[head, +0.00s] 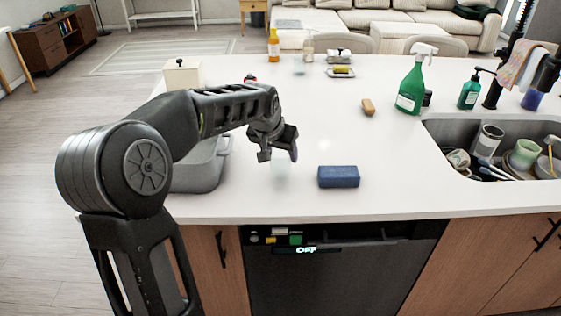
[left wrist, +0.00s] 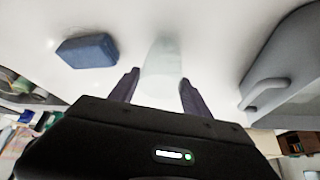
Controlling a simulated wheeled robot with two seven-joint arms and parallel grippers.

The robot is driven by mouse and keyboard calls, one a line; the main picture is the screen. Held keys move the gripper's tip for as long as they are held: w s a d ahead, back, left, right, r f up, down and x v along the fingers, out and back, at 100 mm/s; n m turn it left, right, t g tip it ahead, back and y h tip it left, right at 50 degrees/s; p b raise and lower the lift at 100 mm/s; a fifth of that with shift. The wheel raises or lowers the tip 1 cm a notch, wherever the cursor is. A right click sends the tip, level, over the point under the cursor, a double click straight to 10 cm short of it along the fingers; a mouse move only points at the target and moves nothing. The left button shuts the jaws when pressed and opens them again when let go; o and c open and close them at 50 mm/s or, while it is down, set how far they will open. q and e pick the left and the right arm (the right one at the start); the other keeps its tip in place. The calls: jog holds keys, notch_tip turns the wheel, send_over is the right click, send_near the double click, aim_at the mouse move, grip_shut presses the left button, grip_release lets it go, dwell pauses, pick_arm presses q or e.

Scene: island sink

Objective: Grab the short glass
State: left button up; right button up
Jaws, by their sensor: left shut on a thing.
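The short glass (head: 281,171) is pale and see-through. It is on the white island top, left of a blue sponge, and its upper part is hidden by my gripper in the head view. My left gripper (head: 278,152) is over it with its fingers on either side. In the left wrist view the glass (left wrist: 162,75) is between the two fingers of my left gripper (left wrist: 160,90), which is shut on it. I cannot tell whether the glass is raised off the counter. My right gripper is in neither view.
The blue sponge (head: 338,177) lies close to the right of the glass. A grey pan (head: 200,172) stands to the left, near my arm. A green spray bottle (head: 411,85) and the sink with dishes (head: 440,128) are farther right. The counter's middle is mostly clear.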

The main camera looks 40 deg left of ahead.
pick_arm(q)
notch_tip(320, 180, up, 7)
jog(key=shift+r, duration=0.2)
